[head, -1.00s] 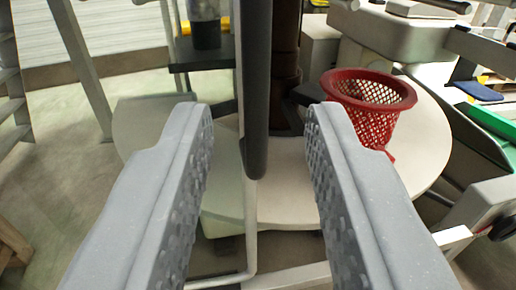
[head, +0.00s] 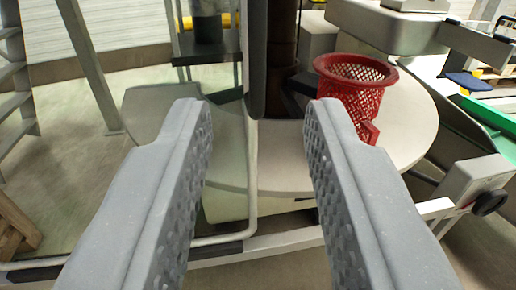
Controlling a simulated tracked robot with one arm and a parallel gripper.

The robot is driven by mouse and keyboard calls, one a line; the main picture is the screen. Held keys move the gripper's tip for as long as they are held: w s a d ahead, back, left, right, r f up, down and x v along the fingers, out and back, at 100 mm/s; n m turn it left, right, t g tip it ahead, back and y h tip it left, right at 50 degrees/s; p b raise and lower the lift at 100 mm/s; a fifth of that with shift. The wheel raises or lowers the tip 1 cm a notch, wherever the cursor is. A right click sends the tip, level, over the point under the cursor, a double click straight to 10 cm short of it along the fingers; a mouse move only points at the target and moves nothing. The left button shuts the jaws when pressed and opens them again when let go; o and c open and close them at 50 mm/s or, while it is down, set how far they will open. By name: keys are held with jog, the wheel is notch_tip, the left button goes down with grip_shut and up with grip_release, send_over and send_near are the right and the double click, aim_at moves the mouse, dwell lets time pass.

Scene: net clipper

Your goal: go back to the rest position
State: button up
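My gripper (head: 258,115) is open, with its two grey, textured fingers wide apart and nothing between them. Through the gap I see a dark upright post (head: 257,60) and the edge of a pale round table (head: 412,135). A red mesh basket (head: 355,82) stands on the table, just beyond and to the right of the right fingertip. The right finger hides a small part of the basket's lower side. No rest position is marked in view.
A grey box-shaped machine part (head: 385,28) stands behind the basket. A green strip (head: 490,115) and a white arm with a dark knob (head: 488,202) lie at the right. A wooden pallet (head: 14,225) sits at the lower left. The floor (head: 70,130) at left is clear.

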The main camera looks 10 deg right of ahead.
jog(key=shift+r, duration=0.1)
dwell(0.3)
jog(key=s+a+r+n+g+y+p, duration=0.1)
jog(key=a+r+y+p, duration=0.15)
jog(key=r, duration=0.95)
jog(key=s+a+r+n+y+p, duration=0.1)
jog(key=s+a+r+y+p, duration=0.15)
jog(key=r, duration=1.05)
jog(key=s+r+g+h+p, duration=0.1)
jog(key=s+r+p, duration=0.1)
jog(key=s+r, duration=0.3)
notch_tip(320, 180, up, 3)
jog(key=shift+s+d+r, duration=0.15)
jog(key=shift+d, duration=0.15)
